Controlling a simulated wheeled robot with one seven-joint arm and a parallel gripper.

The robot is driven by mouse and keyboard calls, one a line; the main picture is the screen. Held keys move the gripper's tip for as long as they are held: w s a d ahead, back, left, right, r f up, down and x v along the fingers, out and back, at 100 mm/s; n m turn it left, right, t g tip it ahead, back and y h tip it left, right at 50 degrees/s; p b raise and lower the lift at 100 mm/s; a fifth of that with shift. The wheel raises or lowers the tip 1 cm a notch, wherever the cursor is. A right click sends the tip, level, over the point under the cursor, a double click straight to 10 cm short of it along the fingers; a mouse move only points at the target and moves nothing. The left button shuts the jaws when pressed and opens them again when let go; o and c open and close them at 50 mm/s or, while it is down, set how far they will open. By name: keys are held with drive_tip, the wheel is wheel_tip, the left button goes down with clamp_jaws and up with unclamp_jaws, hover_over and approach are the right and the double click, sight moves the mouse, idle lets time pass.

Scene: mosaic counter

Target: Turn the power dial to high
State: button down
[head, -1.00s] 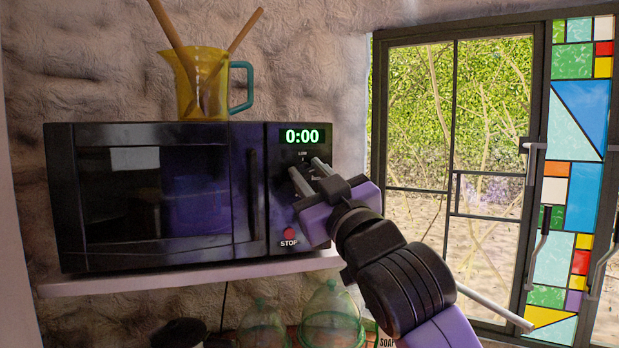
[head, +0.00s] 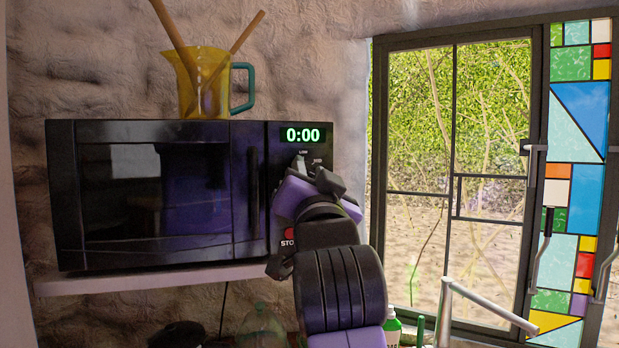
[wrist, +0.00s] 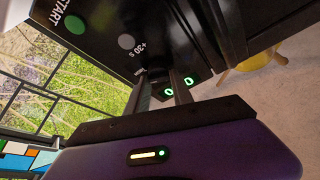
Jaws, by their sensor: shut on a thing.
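The black microwave (head: 150,245) sits on a shelf, its display (head: 303,135) reading 0:00. My gripper (head: 305,163) is at the control panel just below the display, where small markings show, the top one seeming to read LOW. Its fingers are shut on what seems to be the power dial, which the fingers and gripper body hide. In the wrist view, my gripper's fingers (wrist: 162,92) reach the panel beside the display (wrist: 178,86). The dial's setting cannot be read. A red STOP button (head: 290,233) shows partly below my gripper.
A yellow jug (head: 205,90) with wooden utensils stands on the microwave. The wrist view shows the START (wrist: 75,25) and +30 s (wrist: 126,41) buttons. A barred window (head: 455,150) and stained glass panel (head: 580,110) are at right. A bottle (head: 393,328) stands below.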

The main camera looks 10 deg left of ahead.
drive_tip(key=shift+m+h, duration=0.3)
drive_tip(key=shift+m, duration=0.4)
drive_tip(key=c, duration=1.1)
unclamp_jaws()
drive_tip(key=shift+s+f+b, duration=0.2)
drive_tip(key=shift+s+b, duration=0.1)
drive_tip(key=b+v, duration=0.2)
drive_tip(key=v, duration=0.5)
drive_tip(key=shift+s+d, duration=0.1)
drive_tip(key=shift+r, duration=0.1)
